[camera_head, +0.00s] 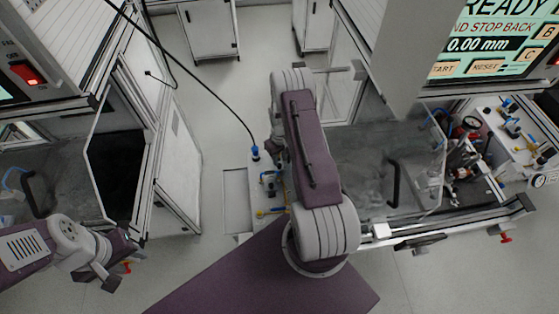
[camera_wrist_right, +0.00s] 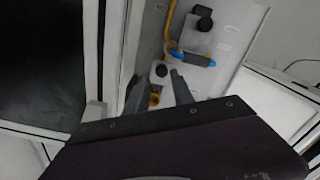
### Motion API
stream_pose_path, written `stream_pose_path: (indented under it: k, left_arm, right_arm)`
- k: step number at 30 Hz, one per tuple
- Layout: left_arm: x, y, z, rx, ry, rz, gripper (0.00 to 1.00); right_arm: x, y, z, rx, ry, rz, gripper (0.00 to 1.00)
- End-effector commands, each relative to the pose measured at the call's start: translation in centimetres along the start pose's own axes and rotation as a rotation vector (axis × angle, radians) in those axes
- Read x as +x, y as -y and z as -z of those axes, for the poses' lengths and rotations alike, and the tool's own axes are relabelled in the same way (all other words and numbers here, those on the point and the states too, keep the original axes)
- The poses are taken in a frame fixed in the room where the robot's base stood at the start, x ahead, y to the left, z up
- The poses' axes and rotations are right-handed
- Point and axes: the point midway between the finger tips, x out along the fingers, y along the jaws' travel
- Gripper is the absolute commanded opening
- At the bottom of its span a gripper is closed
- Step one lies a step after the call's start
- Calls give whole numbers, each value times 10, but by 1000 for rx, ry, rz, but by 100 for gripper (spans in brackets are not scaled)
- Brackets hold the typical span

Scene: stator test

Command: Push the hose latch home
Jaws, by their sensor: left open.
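A white panel (camera_head: 258,208) in the middle of the head view carries blue and yellow hose fittings. The right wrist view shows the panel (camera_wrist_right: 226,29) closer, with a yellow hose (camera_wrist_right: 169,28), a dark knob with a blue part (camera_wrist_right: 196,60) beside it, and a lower dark knob (camera_wrist_right: 162,70). I cannot tell which part is the hose latch. My right gripper (camera_wrist_right: 157,78) is open, its two fingers apart on either side of the lower knob; contact is unclear. My right arm covers it in the head view. My left gripper (camera_head: 117,274) is open at lower left, away from the panel.
A dark cable (camera_head: 205,92) runs down to a blue fitting (camera_head: 255,152) on the panel. A glass-doored bench with fittings (camera_head: 465,160) and a screen (camera_head: 490,45) stand at right. An open machine cabinet (camera_head: 115,165) stands at left.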

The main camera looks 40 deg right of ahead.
Motion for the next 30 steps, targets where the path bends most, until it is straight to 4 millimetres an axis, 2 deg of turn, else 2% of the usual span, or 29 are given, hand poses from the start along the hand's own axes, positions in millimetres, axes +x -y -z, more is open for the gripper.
stream_pose_path:
  k: [3,6,15,18,30]
  left_arm:
    - [-6,0,1,0,0,0,42]
    - [-7,0,1,0,0,0,42]
    - [-6,0,1,0,0,0,42]
    - [-6,0,1,0,0,0,42]
    - [-6,0,1,0,0,0,42]
  right_arm:
    - [19,0,0,0,1,1,29]
    - [29,0,0,-1,0,0,29]
    - [34,0,0,-1,-1,0,29]
    - [34,0,0,-1,-1,0,1]
    - [33,0,0,-1,-1,0,0]
